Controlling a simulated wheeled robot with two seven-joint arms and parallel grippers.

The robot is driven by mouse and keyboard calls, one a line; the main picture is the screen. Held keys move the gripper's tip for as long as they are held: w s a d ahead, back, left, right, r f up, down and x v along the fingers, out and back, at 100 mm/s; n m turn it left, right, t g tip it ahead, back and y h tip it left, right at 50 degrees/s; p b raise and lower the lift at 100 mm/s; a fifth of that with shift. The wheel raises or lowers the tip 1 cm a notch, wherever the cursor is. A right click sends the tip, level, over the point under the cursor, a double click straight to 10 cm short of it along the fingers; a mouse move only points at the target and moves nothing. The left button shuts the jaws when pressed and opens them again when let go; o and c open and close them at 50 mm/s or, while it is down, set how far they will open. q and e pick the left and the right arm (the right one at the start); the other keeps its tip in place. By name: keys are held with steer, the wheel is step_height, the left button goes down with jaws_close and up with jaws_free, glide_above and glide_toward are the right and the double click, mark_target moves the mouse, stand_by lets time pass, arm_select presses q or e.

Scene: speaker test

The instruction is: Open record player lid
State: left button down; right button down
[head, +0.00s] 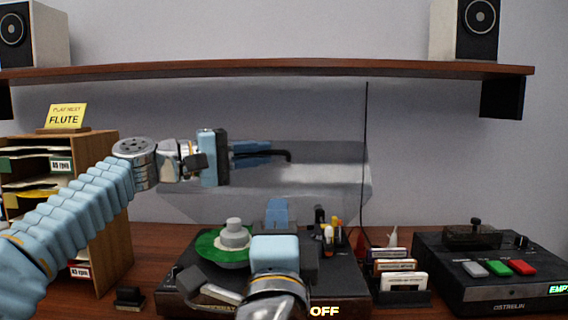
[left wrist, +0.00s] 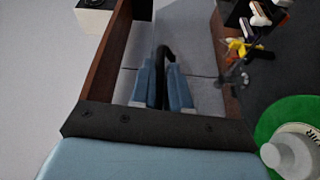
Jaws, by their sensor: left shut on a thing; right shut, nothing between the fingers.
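The record player (head: 345,295) stands on the desk, with a green record (head: 208,246) and a grey knobbed piece (head: 233,236) on it. Its clear lid (head: 340,178) is raised and tilted up behind the base. My left gripper (head: 270,153) is at the upper part of the lid, shut on the black lid handle (head: 287,155). In the left wrist view the curved handle (left wrist: 164,55) passes between the blue fingers (left wrist: 164,85). My right gripper (head: 277,207) is shut and empty in front of the player, hiding part of its deck.
A wooden shelf (head: 270,69) with speakers (head: 478,28) runs above the lid. A record rack (head: 108,215) is at left, cassettes (head: 400,280) and a black deck with coloured buttons (head: 480,285) at right.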

mark_target(285, 152)
steer(key=shift+h, duration=0.4)
steer(key=x, duration=1.4)
steer(key=shift+d, duration=0.2)
arm_select(q)
steer(key=shift+s+d, duration=0.15)
arm_select(e)
steer(key=shift+w+d+r+m, duration=0.15)
steer(key=shift+w+r, duration=0.15)
steer(key=shift+r, duration=0.2)
steer(key=shift+w+d+r+m, duration=0.15)
steer(key=shift+w+r, duration=0.15)
steer(key=shift+r, duration=0.15)
arm_select(q)
steer(key=shift+f, duration=0.1)
arm_select(e)
steer(key=shift+a, duration=0.1)
arm_select(q)
steer(key=c, duration=1.5)
jaws_free()
steer(key=shift+f, duration=0.15)
arm_select(e)
steer(key=shift+a, duration=0.15)
arm_select(q)
steer(key=shift+o, duration=0.2)
steer(key=shift+a, duration=0.3)
